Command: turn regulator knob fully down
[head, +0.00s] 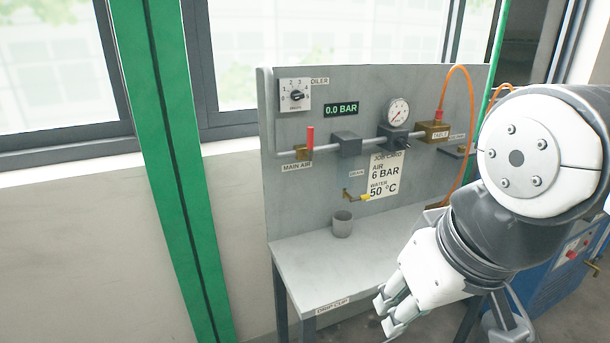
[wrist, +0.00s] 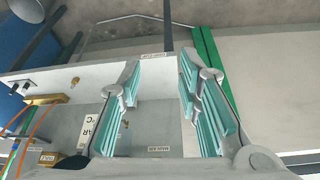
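The regulator (head: 393,132) is a dark block on the grey pipe, with a round white pressure gauge (head: 397,111) above it. Its knob cannot be made out clearly at this size. The gauge needle is too small to read. A green display (head: 341,109) reads 0.0 BAR. My gripper (head: 450,318) is low at the front right, in front of the bench and well below the regulator, touching nothing I can see. In the wrist view my gripper (wrist: 160,95) has its two teal-padded fingers wide apart with nothing between them.
The main air valve (head: 310,138) has a red upright lever. A job card (head: 384,175) reads AIR 6 BAR, WATER 50 °C. An orange hose (head: 470,110) arches at right. A green post (head: 175,150) stands left.

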